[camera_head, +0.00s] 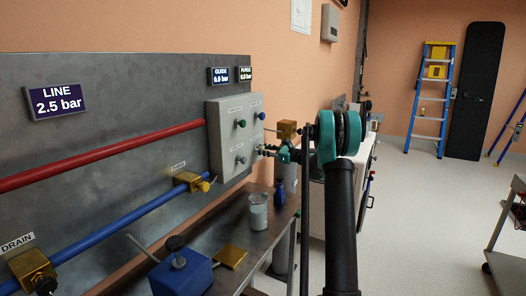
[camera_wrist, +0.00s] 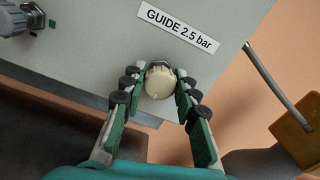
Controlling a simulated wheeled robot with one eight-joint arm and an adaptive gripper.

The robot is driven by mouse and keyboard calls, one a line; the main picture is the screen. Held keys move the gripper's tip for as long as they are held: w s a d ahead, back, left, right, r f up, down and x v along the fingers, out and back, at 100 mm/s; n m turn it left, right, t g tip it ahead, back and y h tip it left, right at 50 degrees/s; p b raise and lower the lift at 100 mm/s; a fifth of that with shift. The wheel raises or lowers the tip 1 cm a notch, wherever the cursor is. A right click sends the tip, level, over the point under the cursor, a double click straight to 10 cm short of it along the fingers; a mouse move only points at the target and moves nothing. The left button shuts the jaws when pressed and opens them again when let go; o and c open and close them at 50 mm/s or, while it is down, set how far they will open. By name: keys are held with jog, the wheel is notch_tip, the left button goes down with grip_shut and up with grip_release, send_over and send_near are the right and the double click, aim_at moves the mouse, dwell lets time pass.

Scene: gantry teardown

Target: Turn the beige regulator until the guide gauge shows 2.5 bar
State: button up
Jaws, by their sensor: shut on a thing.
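The beige regulator (camera_wrist: 160,84) is a round knob on the grey panel, below a label reading "GUIDE 2.5 bar" (camera_wrist: 179,28). My gripper (camera_wrist: 161,78) is shut on it, one green finger on each side. In the head view my gripper (camera_head: 266,150) reaches the front of the grey control box (camera_head: 228,118) and hides the knob. The guide gauge (camera_head: 219,76) is a small dark display above the box; it appears to read 0.0 bar, though the digits are tiny.
A purge gauge (camera_head: 245,74) sits beside it, and a line gauge (camera_head: 56,101) reads 2.5 bar. Another knob (camera_wrist: 14,20) is at the wrist view's upper left. A brass block (camera_wrist: 298,128) with a rod stands close right. A cup (camera_head: 258,210) stands on the bench below.

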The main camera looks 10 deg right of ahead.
jog(key=shift+n, duration=0.3)
jog(key=n, duration=1)
jog(key=shift+n, duration=0.4)
jog(key=n, duration=1)
jog(key=shift+f+n, duration=0.1)
jog(key=shift+n, duration=0.3)
jog(key=o, duration=1.2)
jog(key=shift+c, duration=0.2)
